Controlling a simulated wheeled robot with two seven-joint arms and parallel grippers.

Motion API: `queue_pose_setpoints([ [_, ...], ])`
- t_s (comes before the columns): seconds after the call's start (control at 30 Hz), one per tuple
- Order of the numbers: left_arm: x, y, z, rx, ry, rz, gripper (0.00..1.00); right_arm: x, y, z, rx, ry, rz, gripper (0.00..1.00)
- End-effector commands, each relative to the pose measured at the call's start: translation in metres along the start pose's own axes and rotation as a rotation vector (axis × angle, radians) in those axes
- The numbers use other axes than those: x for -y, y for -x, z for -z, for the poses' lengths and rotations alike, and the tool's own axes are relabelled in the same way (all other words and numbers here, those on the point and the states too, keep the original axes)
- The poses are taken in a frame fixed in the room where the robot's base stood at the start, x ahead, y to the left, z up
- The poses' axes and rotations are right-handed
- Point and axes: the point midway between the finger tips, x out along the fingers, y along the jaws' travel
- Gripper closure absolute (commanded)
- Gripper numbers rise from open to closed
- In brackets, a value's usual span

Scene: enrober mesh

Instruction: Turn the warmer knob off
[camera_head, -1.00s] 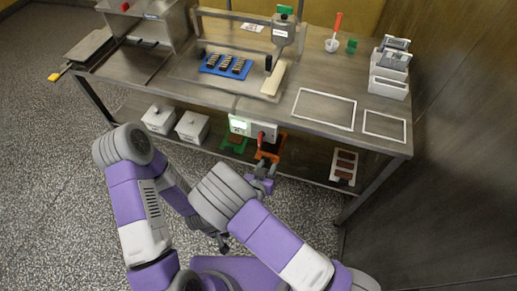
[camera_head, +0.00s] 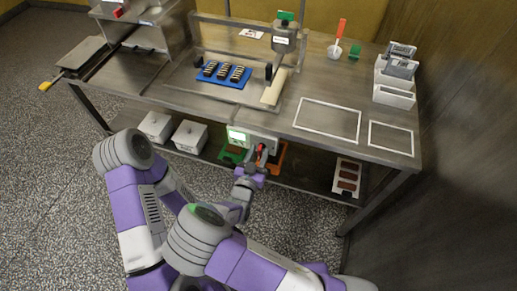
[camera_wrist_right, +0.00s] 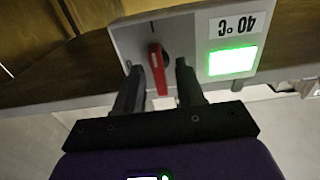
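The warmer is a pale box with a lit green display, on the shelf under the table (camera_head: 237,135). Its red knob (camera_head: 261,149) is on the front panel. In the right wrist view the red knob (camera_wrist_right: 157,68) stands upright in the picture, beside an upside-down "40 °C" label (camera_wrist_right: 240,24) and the green display (camera_wrist_right: 233,61). My right gripper (camera_wrist_right: 157,75) is open, one finger on each side of the knob, with a visible gap to it on both sides. In the head view my right gripper (camera_head: 257,163) is at the warmer front. My left gripper is hidden behind my right arm.
A green-edged tray (camera_head: 231,154) and an orange tray (camera_head: 277,158) flank the knob on the shelf. Two lidded white bins (camera_head: 189,136) stand to the left. The tabletop (camera_head: 345,97) above overhangs the shelf.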

Motion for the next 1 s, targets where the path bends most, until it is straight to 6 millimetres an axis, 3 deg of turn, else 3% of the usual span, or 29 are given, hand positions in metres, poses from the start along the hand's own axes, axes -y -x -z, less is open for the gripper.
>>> queue_pose_setpoints([
  [0.23,0.0001,0.0000,-0.0002,0.001,0.000,0.000,0.52,0.0000,-0.0007,-0.0001,0.000,0.000,0.001,0.63],
  [0.4,0.0001,0.0000,-0.0003,0.001,0.000,0.000,0.52,0.0001,-0.0006,-0.0001,0.000,0.000,0.001,0.89],
  [0.5,0.0001,0.0000,-0.0003,0.001,0.000,0.000,0.52,0.0001,-0.0006,0.0000,0.000,0.000,0.001,1.00],
  [1.0,-0.0010,0.0030,-0.0004,0.001,0.000,0.000,0.52,0.0006,-0.0006,0.0007,0.000,0.088,0.001,1.00],
])
